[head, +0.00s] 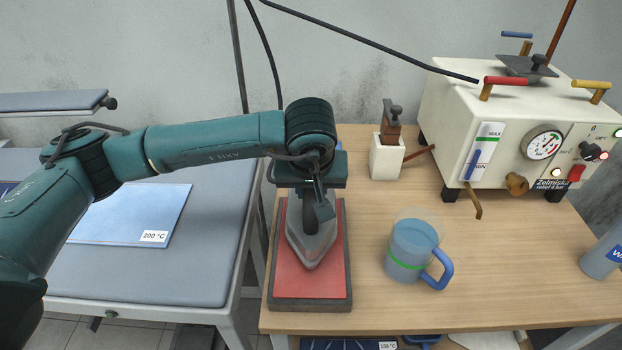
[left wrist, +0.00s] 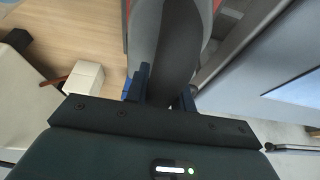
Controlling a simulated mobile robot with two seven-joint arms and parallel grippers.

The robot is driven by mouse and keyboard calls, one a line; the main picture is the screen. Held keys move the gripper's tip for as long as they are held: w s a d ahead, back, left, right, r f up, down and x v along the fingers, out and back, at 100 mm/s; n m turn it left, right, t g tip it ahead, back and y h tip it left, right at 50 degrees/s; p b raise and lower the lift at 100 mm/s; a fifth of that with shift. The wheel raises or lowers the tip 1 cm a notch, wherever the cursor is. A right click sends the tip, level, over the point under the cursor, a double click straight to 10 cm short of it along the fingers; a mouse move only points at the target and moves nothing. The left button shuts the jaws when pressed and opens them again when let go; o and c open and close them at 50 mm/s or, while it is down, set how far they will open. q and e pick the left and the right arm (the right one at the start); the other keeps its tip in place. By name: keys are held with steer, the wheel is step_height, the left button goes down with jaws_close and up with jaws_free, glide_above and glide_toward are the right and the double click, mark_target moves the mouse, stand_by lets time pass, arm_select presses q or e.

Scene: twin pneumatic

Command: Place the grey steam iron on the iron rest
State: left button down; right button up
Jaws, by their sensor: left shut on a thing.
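The grey steam iron (head: 312,243) is over the red pad of the iron rest (head: 333,285), its pointed tip toward the front. I cannot tell whether its sole touches the pad. My left gripper (head: 318,200) is above the iron, shut on its dark handle. In the left wrist view the fingers (left wrist: 160,92) stand on both sides of the grey handle (left wrist: 166,50), and part of the red pad shows beside it. The back of the iron is hidden under my gripper in the head view. My right gripper is not in view.
A blue measuring jug (head: 412,250) stands right of the rest. Behind it are a white block holder (head: 387,158) and a cream steam boiler (head: 520,125). A grey bottle (head: 604,252) stands at the far right. The ironing board (head: 205,262) with a blue cloth (head: 130,215) lies left.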

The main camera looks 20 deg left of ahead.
arm_select(q)
step_height(320, 180, down, 2)
steer(key=shift+w+f, duration=0.1)
steer(key=shift+f, duration=0.1)
steer(key=shift+f, duration=0.15)
steer(key=c, duration=1.6)
jaws_free()
steer(key=shift+f, duration=0.25)
steer(key=o, duration=0.4)
steer(key=shift+r, duration=0.1)
